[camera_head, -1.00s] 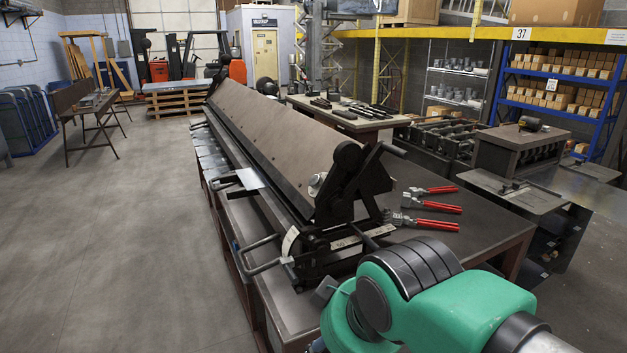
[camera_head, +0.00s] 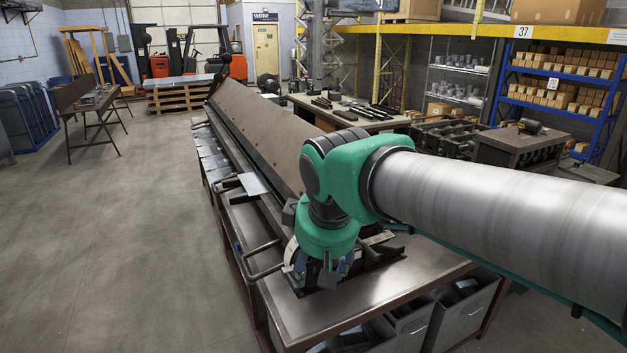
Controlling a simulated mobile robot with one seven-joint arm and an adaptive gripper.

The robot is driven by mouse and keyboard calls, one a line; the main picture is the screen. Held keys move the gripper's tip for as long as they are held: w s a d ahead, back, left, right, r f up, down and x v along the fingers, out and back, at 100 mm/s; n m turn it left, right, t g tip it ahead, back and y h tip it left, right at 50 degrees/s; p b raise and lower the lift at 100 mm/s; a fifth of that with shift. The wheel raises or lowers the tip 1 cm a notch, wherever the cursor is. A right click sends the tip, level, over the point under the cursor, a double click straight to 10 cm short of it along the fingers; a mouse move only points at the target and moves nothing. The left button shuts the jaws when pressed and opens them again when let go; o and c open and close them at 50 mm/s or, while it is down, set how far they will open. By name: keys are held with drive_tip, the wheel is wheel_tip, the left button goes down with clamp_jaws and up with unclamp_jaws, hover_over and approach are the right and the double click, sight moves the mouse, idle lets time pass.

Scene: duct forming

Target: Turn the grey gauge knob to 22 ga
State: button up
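The long sheet-metal brake (camera_head: 258,125) runs along the workbench, with its dark near end mostly hidden behind my arm. My green wrist and my gripper (camera_head: 322,276) are over that near end, pointing down. The gripper is small and dark against the dark machine parts, so I cannot tell whether its fingers are open or shut, or whether they touch anything. The grey gauge knob cannot be made out; the brake end where it could be is covered by my arm. No gauge marking is readable.
A bent bar handle (camera_head: 262,262) sticks out at the brake's front left. A light metal sheet (camera_head: 253,184) lies at the brake's front edge. The bench top (camera_head: 400,285) is bare at its near right. The floor at left is open.

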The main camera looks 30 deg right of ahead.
drive_tip(key=w+d+r+n+g+h+p, duration=0.1)
drive_tip(key=w+d+r+n+p, duration=0.15)
drive_tip(key=w, duration=0.35)
drive_tip(key=w+d+r+n+p, duration=0.1)
drive_tip(key=w+r+p, duration=0.25)
drive_tip(key=w, duration=0.25)
drive_tip(key=w+d+n+g+h+p, duration=0.1)
drive_tip(key=w+d+n+p, duration=0.1)
drive_tip(key=w, duration=0.8)
drive_tip(key=w+d+n+g+h+p, duration=0.1)
drive_tip(key=w+d+n+p, duration=0.2)
drive_tip(key=w, duration=0.7)
drive_tip(key=w+d+f+n+p, duration=0.1)
drive_tip(key=w+d+n+p, duration=0.1)
drive_tip(key=w+d+p, duration=0.3)
drive_tip(key=w+p, duration=0.3)
drive_tip(key=w, duration=0.2)
drive_tip(key=shift+d+n+g+h+p, duration=0.25)
drive_tip(key=shift+n+g+h+p, duration=0.1)
drive_tip(key=shift+g+h+p, duration=0.05)
drive_tip(key=shift+d+f, duration=0.1)
drive_tip(key=shift+f, duration=0.15)
drive_tip(key=p+x, duration=0.1)
drive_tip(key=x, duration=1.2)
drive_tip(key=shift+f, duration=0.2)
drive_tip(key=shift+c, duration=0.5)
drive_tip(key=c, duration=1)
